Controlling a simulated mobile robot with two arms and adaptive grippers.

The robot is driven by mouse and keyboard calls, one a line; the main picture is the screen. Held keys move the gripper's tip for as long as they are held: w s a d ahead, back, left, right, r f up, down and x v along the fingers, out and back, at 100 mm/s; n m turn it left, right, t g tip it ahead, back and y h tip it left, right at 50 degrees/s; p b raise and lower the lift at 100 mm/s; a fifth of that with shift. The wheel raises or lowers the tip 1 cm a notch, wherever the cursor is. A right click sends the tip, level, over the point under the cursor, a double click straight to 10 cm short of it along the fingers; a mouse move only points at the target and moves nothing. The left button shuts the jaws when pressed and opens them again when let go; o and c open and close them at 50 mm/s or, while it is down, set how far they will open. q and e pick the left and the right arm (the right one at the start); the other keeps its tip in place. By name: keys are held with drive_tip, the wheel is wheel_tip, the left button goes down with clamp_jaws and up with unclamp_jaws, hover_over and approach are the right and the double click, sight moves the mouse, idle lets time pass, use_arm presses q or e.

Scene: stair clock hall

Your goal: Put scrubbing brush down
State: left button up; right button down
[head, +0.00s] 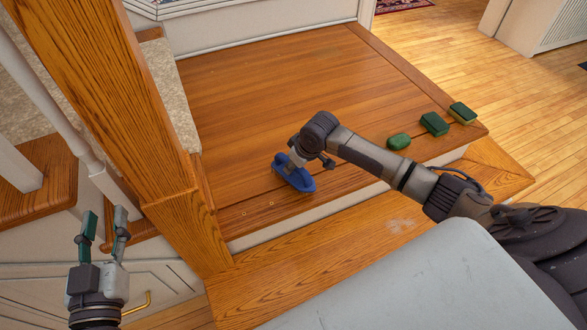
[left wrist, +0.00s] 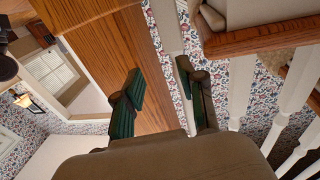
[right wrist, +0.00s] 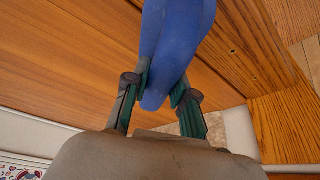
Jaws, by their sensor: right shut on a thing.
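The scrubbing brush (head: 296,176) is blue and sits at or just above the wooden landing (head: 265,85), near its front edge. I cannot tell whether it touches the wood. My right gripper (head: 297,163) is shut on it from above. In the right wrist view the blue brush (right wrist: 178,45) is between the green-padded fingers of the right gripper (right wrist: 160,92). My left gripper (head: 105,228) is open and empty at the lower left of the head view. Its spread fingers (left wrist: 160,95) also show in the left wrist view with nothing between them.
A green rounded object (head: 399,142) and two green sponges, one nearer (head: 434,124) and one farther (head: 462,113), lie along the landing's right front. A wooden post (head: 150,130) and white balusters (head: 50,90) stand at the left. The landing's middle and back are clear.

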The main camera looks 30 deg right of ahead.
drive_tip(key=shift+f, duration=0.3)
use_arm(q)
drive_tip(key=shift+d+r+t, duration=0.1)
drive_tip(key=shift+r+t, duration=0.4)
drive_tip(key=shift+r, duration=0.25)
use_arm(e)
drive_tip(key=shift+f, duration=0.15)
drive_tip(key=c, duration=1)
unclamp_jaws()
drive_tip(key=shift+o, duration=0.2)
